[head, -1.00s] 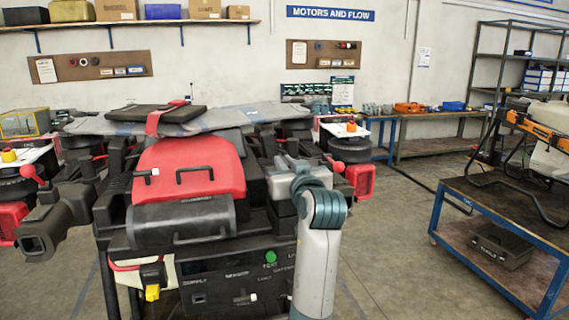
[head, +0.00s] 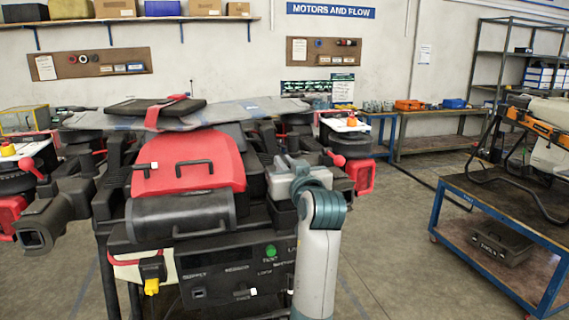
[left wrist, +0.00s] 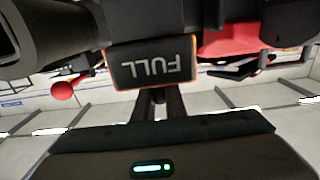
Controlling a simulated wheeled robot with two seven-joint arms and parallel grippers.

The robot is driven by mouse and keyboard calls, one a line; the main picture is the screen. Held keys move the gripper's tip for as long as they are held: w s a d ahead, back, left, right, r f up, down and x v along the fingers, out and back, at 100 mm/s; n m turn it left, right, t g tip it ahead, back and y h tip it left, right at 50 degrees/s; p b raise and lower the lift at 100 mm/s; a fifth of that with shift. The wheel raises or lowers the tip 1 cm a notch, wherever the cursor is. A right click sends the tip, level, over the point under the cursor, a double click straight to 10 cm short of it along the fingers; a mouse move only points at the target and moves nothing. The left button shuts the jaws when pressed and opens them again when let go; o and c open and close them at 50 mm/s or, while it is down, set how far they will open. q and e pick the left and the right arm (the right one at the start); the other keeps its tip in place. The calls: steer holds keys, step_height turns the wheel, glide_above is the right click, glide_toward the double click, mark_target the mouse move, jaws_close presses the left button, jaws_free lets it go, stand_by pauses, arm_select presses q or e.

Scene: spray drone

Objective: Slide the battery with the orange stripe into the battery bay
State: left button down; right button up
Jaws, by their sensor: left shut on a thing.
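The battery (left wrist: 152,65) is a dark block marked FULL, upside down in the left wrist view, with orange along its edges. My left gripper (left wrist: 157,98) is shut on it. In the head view my left forearm and wrist reach the right side of the black and red drone (head: 180,218), and the fingers and battery are hidden there. In the left wrist view the battery's far end meets the dark drone body. I cannot tell how deep it sits, and the bay opening is hidden. My right gripper is not in view.
Folded drone arms and motors (head: 38,225) stick out on both sides. The red cover (head: 190,165) lies left of my wrist. A blue-framed cart (head: 480,195) stands at the right, with clear floor between it and the drone. Benches line the back wall.

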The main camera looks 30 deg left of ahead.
arm_select(q)
steer(key=shift+f+b, duration=0.35)
steer(key=shift+f, duration=0.05)
steer(key=shift+f+b, duration=0.3)
steer(key=shift+f, duration=0.15)
steer(key=shift+f, duration=0.35)
stand_by(0.3)
steer(key=shift+f+b, duration=0.35)
steer(key=shift+b, duration=0.1)
steer(key=c, duration=1.7)
jaws_free()
steer(key=shift+s, duration=0.1)
steer(key=shift+f, duration=0.2)
